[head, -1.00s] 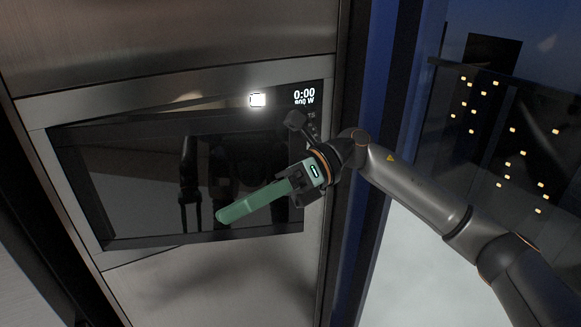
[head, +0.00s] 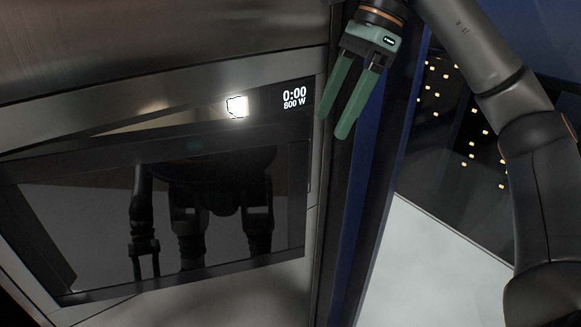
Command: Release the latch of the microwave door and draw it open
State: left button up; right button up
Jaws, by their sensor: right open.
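The built-in microwave (head: 288,127) has a black front with a display reading 0:00 and 800 W at its upper right. Its dark glass door (head: 90,215) fills the lower left, and its edges lie at a slant to the surrounding frame. It looks ajar, but I cannot tell how far. I cannot make out a latch. My right gripper (head: 333,126) has green fingers pointing down, spread with a gap between them and nothing in it. It hangs right of the display, apart from the door. My left gripper is not directly in view.
A steel cabinet panel (head: 150,50) surrounds the microwave. A dark blue upright (head: 365,210) stands on its right, with a window (head: 450,170) showing city lights beyond. The door glass mirrors my own body. The space before the door is clear.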

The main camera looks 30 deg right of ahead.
aim_at(305, 179)
pick_arm(q)
jog(key=shift+s+d+f+b, duration=0.2)
jog(key=shift+d+f+b, duration=0.05)
jog(key=shift+f+b, duration=0.6)
jog(key=shift+s+d+f+b, duration=0.15)
jog(key=shift+d+f+b, duration=0.1)
jog(key=shift+f+b, duration=0.6)
pick_arm(e)
jog(key=shift+x, duration=6.25)
jog(key=shift+s, duration=0.15)
jog(key=c, duration=0.8)
grip_shut()
pick_arm(q)
jog(key=shift+a+f, duration=0.15)
jog(key=shift+a, duration=0.05)
jog(key=shift+d, duration=0.1)
